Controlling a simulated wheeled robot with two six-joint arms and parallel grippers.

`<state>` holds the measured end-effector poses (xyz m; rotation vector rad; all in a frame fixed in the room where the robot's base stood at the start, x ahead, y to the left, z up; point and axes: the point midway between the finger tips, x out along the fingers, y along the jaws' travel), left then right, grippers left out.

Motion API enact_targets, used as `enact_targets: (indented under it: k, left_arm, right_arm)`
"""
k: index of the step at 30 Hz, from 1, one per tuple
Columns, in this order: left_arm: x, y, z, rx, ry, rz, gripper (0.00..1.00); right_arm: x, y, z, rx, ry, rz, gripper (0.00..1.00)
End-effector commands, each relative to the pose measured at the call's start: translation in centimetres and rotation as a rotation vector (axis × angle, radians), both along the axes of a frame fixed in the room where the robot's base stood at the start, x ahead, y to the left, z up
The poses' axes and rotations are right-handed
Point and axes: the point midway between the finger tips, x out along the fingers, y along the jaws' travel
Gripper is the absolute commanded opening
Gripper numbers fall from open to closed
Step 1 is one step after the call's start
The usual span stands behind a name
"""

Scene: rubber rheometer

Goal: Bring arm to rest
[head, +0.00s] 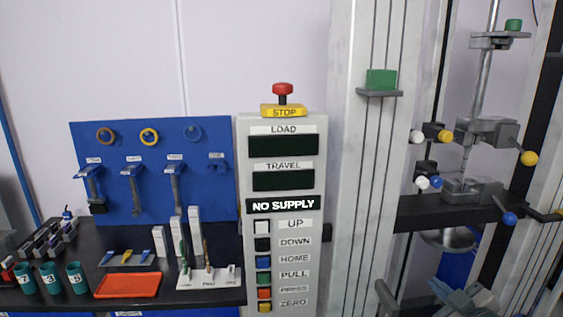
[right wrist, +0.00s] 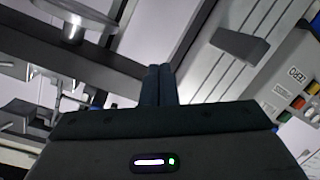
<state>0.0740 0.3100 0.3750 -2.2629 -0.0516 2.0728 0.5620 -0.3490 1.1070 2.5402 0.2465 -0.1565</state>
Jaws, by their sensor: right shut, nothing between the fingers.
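My right gripper shows at the bottom right of the head view (head: 462,299), low in front of the testing machine's frame and partly cut off by the picture's lower edge. In the right wrist view its two dark fingers (right wrist: 157,72) are together, with nothing held between them. My left gripper is in neither view.
The control panel (head: 283,215) reads "NO SUPPLY" and has a red stop knob (head: 283,89) on top. A pale column (head: 352,200) stands beside it. Left is a black bench with an orange tray (head: 128,285), teal cups and a blue tool board (head: 112,205). Clamps (head: 485,130) stand at right.

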Motion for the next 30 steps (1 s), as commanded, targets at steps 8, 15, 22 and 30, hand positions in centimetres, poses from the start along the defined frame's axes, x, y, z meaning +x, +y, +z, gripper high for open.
enact_targets:
  k: [8, 15, 22, 30]
  left_arm:
    - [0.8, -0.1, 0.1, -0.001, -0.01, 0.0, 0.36]
    - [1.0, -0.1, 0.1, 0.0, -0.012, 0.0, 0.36]
    - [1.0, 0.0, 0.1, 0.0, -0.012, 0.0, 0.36]
    - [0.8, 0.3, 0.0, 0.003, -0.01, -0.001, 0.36]
  right_arm:
    - [-12.5, 3.9, -16.0, 0.148, 0.54, -0.242, 0.0]
    - [-21.6, 6.0, -21.3, 0.214, 0.838, -0.395, 0.0]
    - [-28.9, 7.8, -23.5, 0.263, 1.064, -0.51, 0.0]
    - [-27.4, 7.2, -30.4, 0.258, 1.1, -0.53, 0.0]
